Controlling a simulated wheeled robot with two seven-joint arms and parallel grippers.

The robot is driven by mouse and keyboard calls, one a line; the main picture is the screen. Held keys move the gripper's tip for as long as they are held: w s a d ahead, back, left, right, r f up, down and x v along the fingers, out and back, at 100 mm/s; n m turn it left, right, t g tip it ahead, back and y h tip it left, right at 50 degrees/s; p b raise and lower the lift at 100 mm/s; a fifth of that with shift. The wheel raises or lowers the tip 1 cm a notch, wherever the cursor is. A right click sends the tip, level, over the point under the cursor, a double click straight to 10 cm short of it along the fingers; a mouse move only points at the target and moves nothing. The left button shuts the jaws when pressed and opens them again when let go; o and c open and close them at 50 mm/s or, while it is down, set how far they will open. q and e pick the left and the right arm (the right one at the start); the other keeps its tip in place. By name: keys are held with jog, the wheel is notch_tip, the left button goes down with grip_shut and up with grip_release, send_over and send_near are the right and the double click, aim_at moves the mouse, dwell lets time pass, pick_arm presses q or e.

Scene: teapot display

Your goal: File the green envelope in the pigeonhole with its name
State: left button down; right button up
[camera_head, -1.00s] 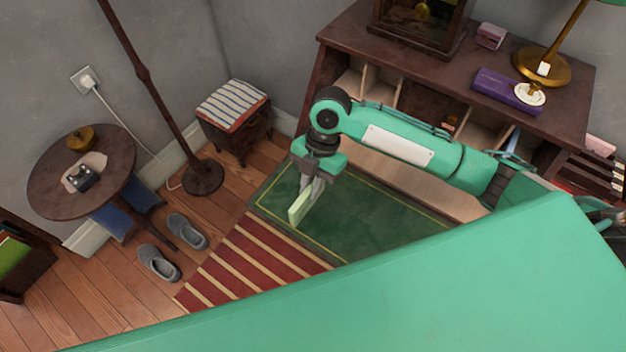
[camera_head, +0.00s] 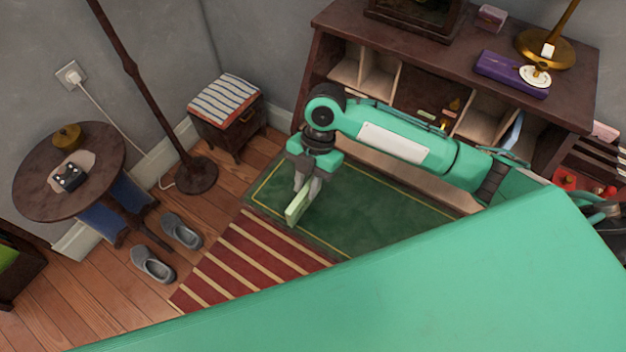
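A pale green envelope (camera_head: 297,209) is held in my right gripper (camera_head: 305,192), over the left part of the desk's green writing surface (camera_head: 370,210). The fingers are shut on its upper end and it hangs down at a tilt. The pigeonholes (camera_head: 381,76) stand at the back of the desk, beyond my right arm, which hides part of them. No names on them can be read from here. My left gripper does not show.
The desk top (camera_head: 440,45) bears a purple box (camera_head: 511,74), a brass lamp (camera_head: 546,48) and a small pink box (camera_head: 490,18). A striped stool (camera_head: 226,105), a floor lamp (camera_head: 193,175) and a round table (camera_head: 100,190) stand to the left.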

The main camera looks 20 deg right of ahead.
jog(key=shift+o, duration=1.2)
jog(key=shift+w+r, duration=0.1)
jog(key=shift+r, duration=0.05)
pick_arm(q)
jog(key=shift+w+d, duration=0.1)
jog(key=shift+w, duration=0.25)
pick_arm(e)
jog(key=v, duration=1.3)
jog(key=shift+d+r, duration=0.2)
jog(key=shift+r, duration=0.1)
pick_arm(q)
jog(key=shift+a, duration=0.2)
